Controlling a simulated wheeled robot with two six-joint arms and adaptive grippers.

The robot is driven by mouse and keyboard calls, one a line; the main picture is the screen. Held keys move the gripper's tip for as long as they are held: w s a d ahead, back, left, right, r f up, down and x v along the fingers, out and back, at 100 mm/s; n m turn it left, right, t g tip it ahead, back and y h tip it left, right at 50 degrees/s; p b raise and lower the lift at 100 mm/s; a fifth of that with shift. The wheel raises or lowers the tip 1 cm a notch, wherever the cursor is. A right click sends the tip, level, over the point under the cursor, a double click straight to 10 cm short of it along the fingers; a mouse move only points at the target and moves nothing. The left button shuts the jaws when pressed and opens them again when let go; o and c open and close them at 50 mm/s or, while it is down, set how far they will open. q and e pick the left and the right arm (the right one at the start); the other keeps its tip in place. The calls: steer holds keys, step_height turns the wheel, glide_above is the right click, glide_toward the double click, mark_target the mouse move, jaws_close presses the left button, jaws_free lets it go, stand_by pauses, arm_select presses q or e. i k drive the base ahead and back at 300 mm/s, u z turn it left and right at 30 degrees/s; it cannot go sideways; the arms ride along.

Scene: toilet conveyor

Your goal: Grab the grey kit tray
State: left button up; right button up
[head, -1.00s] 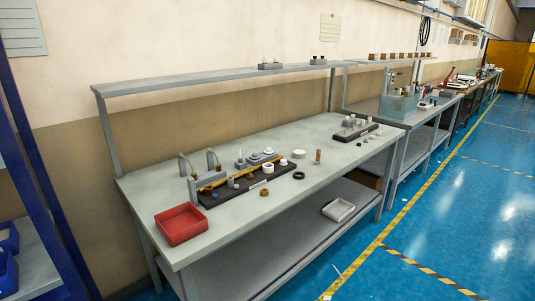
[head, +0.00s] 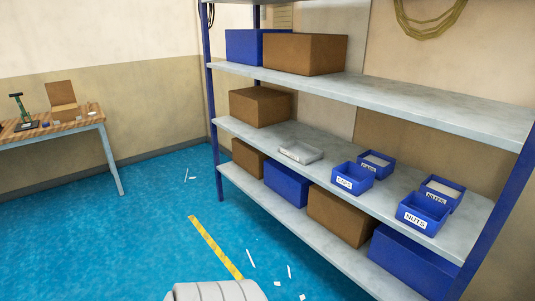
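A grey tray (head: 300,152) lies flat on the middle shelf of the blue-posted rack, between a cardboard box on its left and the blue bins on its right. It looks shallow, and I cannot make out whether anything is in it. Neither of my grippers shows in the head view. A light grey ribbed part at the bottom edge may be mine.
Blue bins labelled caps (head: 352,178) and nuts (head: 424,213) stand on the same shelf, with two more behind. Cardboard boxes (head: 305,53) and blue crates fill other shelves. A wooden bench (head: 60,127) stands left. The blue floor (head: 150,235) before the rack is open, with scattered scraps.

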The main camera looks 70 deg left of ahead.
mark_target(304, 154)
steer(key=u, duration=1.9)
steer(key=k, duration=0.35)
steer(key=u, duration=0.7)
steer(key=i, duration=2.05)
steer(key=z, duration=1.25)
steer(key=i, duration=0.7)
steer(key=z, duration=0.5)
